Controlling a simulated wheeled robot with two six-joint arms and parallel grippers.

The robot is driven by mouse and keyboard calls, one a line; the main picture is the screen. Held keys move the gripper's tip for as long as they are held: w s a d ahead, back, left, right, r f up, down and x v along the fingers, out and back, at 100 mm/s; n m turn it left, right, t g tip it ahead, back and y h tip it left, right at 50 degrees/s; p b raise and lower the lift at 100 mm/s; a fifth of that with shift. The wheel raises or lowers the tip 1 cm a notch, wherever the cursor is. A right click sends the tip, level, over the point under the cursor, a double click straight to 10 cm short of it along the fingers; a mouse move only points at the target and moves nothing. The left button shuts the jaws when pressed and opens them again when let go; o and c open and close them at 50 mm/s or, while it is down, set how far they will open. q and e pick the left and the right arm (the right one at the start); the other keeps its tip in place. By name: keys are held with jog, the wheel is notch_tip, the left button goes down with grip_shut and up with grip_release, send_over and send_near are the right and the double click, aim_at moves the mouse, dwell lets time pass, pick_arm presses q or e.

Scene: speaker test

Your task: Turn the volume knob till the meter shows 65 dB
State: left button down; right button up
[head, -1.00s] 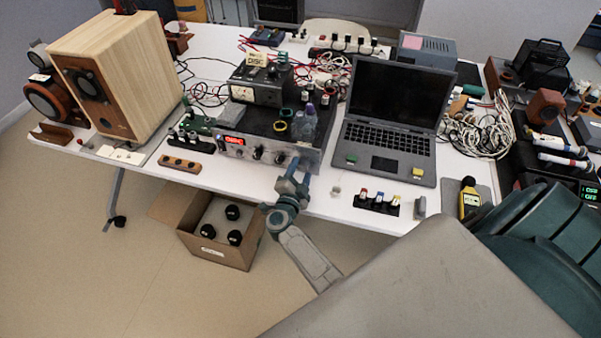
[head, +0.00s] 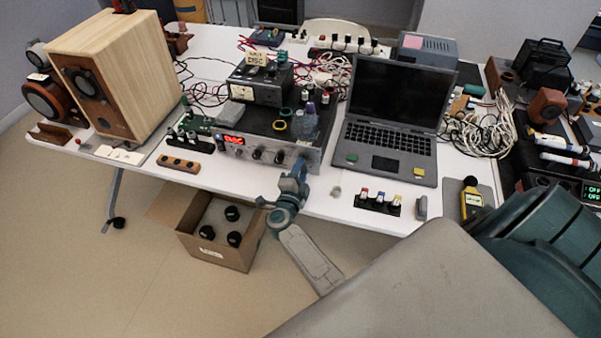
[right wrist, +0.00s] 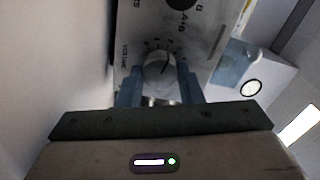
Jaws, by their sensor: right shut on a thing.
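The volume knob (right wrist: 158,68) is a round grey knob on the amplifier's pale front panel, with scale marks and the word VOLUME beside it. My right gripper (right wrist: 162,72) is shut on it, one blue finger on each side. In the head view my right gripper (head: 300,169) is at the right end of the front of the amplifier (head: 262,157) and hides the knob. My left gripper is not in view.
An open laptop (head: 388,138) stands right of the amplifier, with a row of coloured-top pieces (head: 378,203) before it. A wooden speaker (head: 118,72) stands at the left. A cardboard box (head: 218,238) is on the floor below the table edge.

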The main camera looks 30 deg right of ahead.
jog(key=shift+m, duration=0.5)
jog(key=o, duration=1)
jog(key=shift+c, duration=0.2)
jog(key=shift+a, duration=0.1)
jog(key=p+v, duration=0.1)
jog(key=v, duration=0.9)
jog(key=shift+s+a, duration=0.2)
jog(key=shift+s, duration=0.1)
